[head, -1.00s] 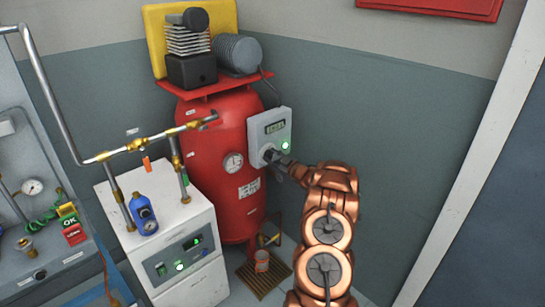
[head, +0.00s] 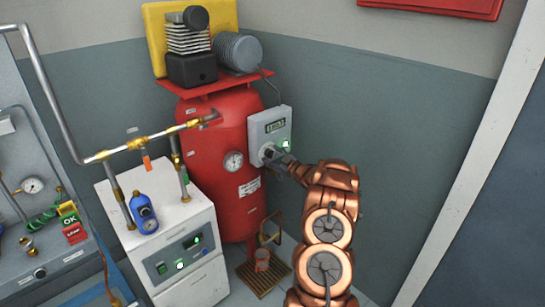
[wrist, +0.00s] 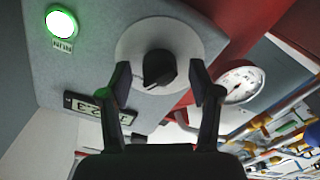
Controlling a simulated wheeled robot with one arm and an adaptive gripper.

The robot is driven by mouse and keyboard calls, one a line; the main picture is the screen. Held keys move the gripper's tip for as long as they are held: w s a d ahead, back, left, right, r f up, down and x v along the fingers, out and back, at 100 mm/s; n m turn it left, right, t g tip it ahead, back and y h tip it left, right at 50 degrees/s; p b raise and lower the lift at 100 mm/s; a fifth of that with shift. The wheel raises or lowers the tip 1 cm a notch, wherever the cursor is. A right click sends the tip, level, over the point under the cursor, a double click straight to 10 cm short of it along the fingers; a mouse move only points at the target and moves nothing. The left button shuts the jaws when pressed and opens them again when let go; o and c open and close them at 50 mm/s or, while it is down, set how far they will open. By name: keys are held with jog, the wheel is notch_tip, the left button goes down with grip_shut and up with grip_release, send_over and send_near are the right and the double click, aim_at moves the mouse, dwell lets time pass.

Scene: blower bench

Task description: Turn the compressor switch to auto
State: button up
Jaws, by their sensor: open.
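The compressor's grey control box (head: 271,120) is mounted on the red tank (head: 216,150). In the wrist view the black switch knob (wrist: 158,68) sits on a pale round plate (wrist: 190,45). My gripper (wrist: 160,78) is open, with one finger on each side of the knob and visible gaps to it. A green lamp (wrist: 62,23) is lit on the box, and a small display (wrist: 95,108) shows characters. I cannot read the switch's setting.
A pressure gauge (head: 233,161) is on the tank, left of the box. A white dryer cabinet (head: 165,232) with a blue filter (head: 143,213) stands left of the tank. The grey wall (head: 400,120) right of the box is bare.

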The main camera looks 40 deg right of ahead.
jog(key=s, duration=1.2)
jog(key=shift+a, duration=0.1)
jog(key=w+a+r+m+g+h+p, duration=0.2)
jog(key=w+a+r+g+h, duration=0.15)
jog(key=w+a+r, duration=0.55)
jog(key=s+a+r+m+g+p, duration=0.1)
jog(key=s+a+r+g, duration=0.2)
jog(key=a, duration=0.3)
jog(key=s+a+r+m+g, duration=0.2)
jog(key=s+a+r+g, duration=0.15)
jog(key=a, duration=0.25)
jog(key=s+a+r+g+y+p, duration=0.1)
jog(key=s+a+g, duration=0.2)
jog(key=s+a, duration=0.7)
jog(key=s+a+r+g+y+p, duration=0.1)
jog(key=s+a+g, duration=0.2)
jog(key=s+a, duration=0.7)
jog(key=s+a+r+g+y+p, duration=0.1)
jog(key=s+a+r+g+y, duration=0.1)
jog(key=s+a, duration=0.9)
jog(key=s+g, duration=0.1)
jog(key=s, duration=0.7)
jog(key=shift+s+m+g, duration=0.3)
jog(key=shift+g, duration=0.1)
